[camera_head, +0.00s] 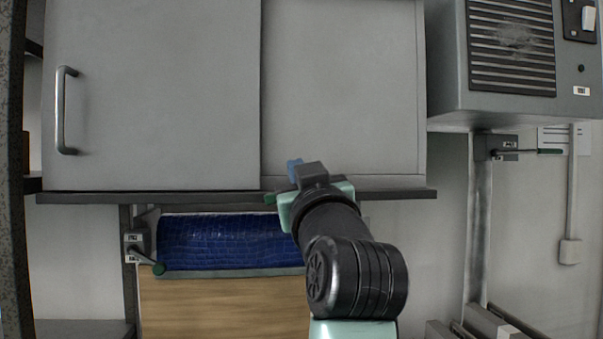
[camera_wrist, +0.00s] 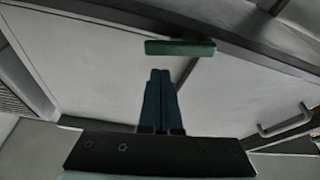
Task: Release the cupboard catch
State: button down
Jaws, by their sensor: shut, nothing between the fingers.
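The grey cupboard (camera_head: 150,95) has two front panels and a bar handle (camera_head: 62,110) at the far left. The handle also shows in the wrist view (camera_wrist: 287,122). A green catch (camera_wrist: 180,47) sits at the cupboard's edge rail in the wrist view. In the head view only a small green bit of it (camera_head: 270,198) shows at the bottom edge, left of my gripper. My gripper (camera_head: 293,166) is in front of the right panel's lower part. Its blue fingers (camera_wrist: 160,73) are shut together and empty, tips just short of the catch in the picture. I cannot tell whether they touch.
A vented grey box (camera_head: 510,50) hangs at the upper right. Another green-tipped lever (camera_head: 158,268) is at the lower left, beside a blue textured panel (camera_head: 220,241). A dark rail (camera_head: 90,198) runs under the cupboard.

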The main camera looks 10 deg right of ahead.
jog(key=r+b+v, duration=0.1)
jog(key=b+v, duration=0.3)
jog(key=v, duration=0.5)
jog(key=shift+s+a+r, duration=0.15)
jog(key=shift+s+r, duration=0.15)
jog(key=shift+s, duration=0.2)
jog(key=shift+s, duration=0.1)
